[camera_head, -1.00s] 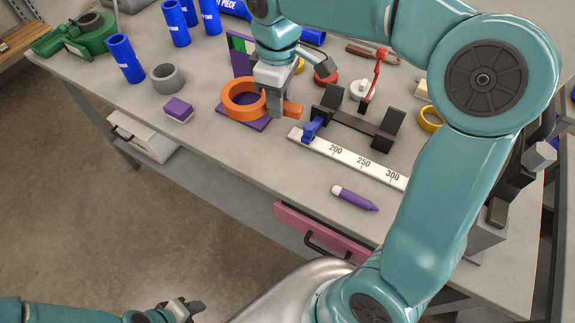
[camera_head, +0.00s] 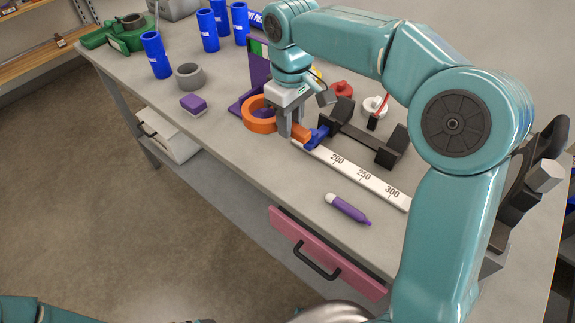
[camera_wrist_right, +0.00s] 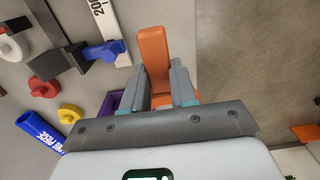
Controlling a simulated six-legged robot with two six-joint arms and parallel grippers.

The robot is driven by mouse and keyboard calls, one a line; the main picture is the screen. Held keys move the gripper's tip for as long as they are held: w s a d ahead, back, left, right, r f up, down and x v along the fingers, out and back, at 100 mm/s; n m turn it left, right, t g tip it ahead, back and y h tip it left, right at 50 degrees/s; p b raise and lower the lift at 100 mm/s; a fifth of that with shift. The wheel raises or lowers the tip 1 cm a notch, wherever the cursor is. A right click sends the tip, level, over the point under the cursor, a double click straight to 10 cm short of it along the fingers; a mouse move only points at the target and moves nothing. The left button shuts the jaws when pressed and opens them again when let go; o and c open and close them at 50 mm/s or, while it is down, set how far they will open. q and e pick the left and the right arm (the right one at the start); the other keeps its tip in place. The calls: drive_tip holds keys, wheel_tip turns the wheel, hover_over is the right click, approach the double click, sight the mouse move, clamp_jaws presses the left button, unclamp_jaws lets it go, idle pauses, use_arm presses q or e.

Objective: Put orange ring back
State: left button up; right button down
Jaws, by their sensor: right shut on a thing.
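The orange ring (camera_head: 250,123) has a short orange handle, which also shows in the right wrist view (camera_wrist_right: 153,55). My right gripper (camera_head: 290,134) is shut on the handle, with a finger on each side of it in the wrist view. The ring overlaps the front part of the purple stand (camera_head: 258,73) and its flat base. I cannot tell whether it touches the base or hangs just above it. A blue clamp piece (camera_head: 318,138) is close to the handle's end. My left arm shows at the bottom left; its gripper is almost wholly cut off.
A white ruler (camera_head: 352,176) with a black holder (camera_head: 362,138) lies to the right. A purple marker (camera_head: 347,208) lies near the front edge. A grey ring (camera_head: 190,77), a purple block (camera_head: 194,104) and blue tubes (camera_head: 156,55) stand left. A pink drawer (camera_head: 330,255) is below.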

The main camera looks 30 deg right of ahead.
hover_over(288, 171)
wheel_tip(288, 171, down, 9)
drive_tip(key=shift+r, duration=0.2)
wheel_tip(288, 171, down, 4)
drive_tip(key=shift+a+f, duration=0.1)
drive_tip(key=shift+f, duration=0.45)
drive_tip(key=shift+r, duration=0.1)
drive_tip(key=shift+b, duration=0.35)
drive_tip(key=c, duration=0.9)
unclamp_jaws()
drive_tip(key=shift+f, duration=0.25)
drive_tip(key=shift+r, duration=0.1)
